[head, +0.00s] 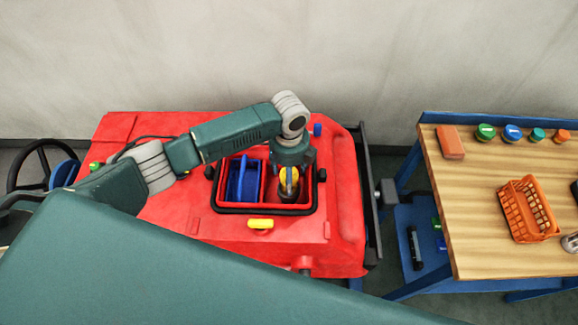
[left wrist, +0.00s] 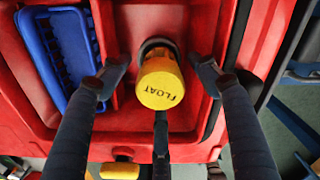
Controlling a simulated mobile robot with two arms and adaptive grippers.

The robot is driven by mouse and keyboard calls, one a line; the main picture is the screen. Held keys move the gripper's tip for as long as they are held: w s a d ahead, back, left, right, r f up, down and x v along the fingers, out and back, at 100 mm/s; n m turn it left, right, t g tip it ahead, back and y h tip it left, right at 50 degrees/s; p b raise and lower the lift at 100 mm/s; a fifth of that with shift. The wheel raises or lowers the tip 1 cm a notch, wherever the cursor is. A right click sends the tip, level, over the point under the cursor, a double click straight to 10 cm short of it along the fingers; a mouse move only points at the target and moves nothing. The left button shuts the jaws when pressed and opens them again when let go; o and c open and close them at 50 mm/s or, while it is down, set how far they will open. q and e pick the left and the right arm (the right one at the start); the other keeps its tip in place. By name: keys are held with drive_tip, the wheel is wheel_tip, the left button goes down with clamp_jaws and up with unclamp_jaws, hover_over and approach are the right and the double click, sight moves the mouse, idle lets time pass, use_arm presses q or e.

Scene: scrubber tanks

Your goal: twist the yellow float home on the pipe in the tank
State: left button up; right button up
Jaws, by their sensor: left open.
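The yellow float (left wrist: 160,82), with FLOAT printed on its end, sits in the right compartment of the red tank (head: 265,210). A dark ring (left wrist: 156,43) shows behind the float in the left wrist view; I cannot tell how far the float is on the pipe, which is mostly hidden. My left gripper (head: 289,172) reaches down over the float (head: 288,177). In the left wrist view its fingers (left wrist: 160,70) are spread around the float, with gaps at left and right. My right gripper is not in view.
A blue basket (head: 243,180) fills the tank's left compartment. A yellow latch (head: 261,224) sits on the red body (head: 170,205) in front of the tank. A wooden-topped bench (head: 480,210) at right holds an orange basket (head: 528,209), a brick-like block (head: 450,142) and several caps.

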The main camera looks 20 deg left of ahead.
use_arm(q)
drive_tip(key=shift+f, duration=0.2)
drive_tip(key=c, duration=1.2)
drive_tip(key=shift+c, duration=0.2)
drive_tip(key=shift+s+m, duration=0.1)
drive_tip(key=shift+m, duration=1.3)
drive_tip(key=shift+m, duration=1.3)
drive_tip(key=shift+m+b, duration=0.4)
drive_tip(key=shift+m, duration=0.9)
